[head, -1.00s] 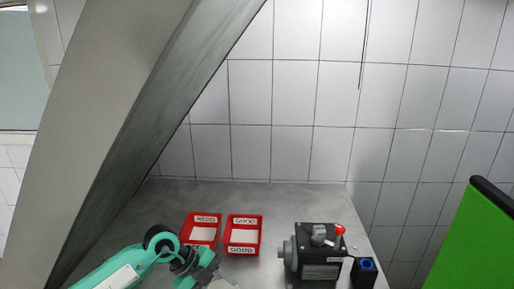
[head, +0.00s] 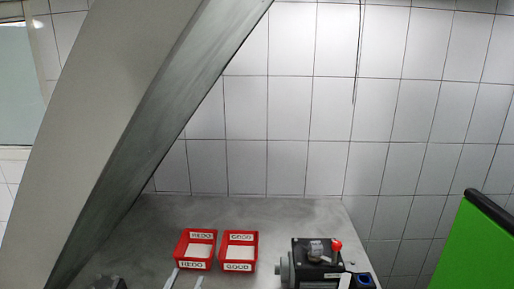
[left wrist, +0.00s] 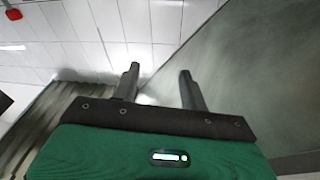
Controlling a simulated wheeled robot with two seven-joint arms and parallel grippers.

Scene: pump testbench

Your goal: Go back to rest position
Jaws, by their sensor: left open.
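My left gripper shows in the left wrist view (left wrist: 158,74) with its two dark fingers apart and nothing between them. In the head view only pale finger strips (head: 186,279) show at the bottom edge, just in front of the red bins and apart from them. A dark part of my left arm shows at the lower left edge. My right gripper is in neither view.
A red REDO bin (head: 196,265) and a red GOOD bin (head: 239,267) stand on the grey table (head: 270,212). A dark pump (head: 318,260) stands to their right, beside a blue-black part (head: 363,282). A slanted grey beam (head: 150,130) crosses the left. A green panel (head: 475,250) stands right.

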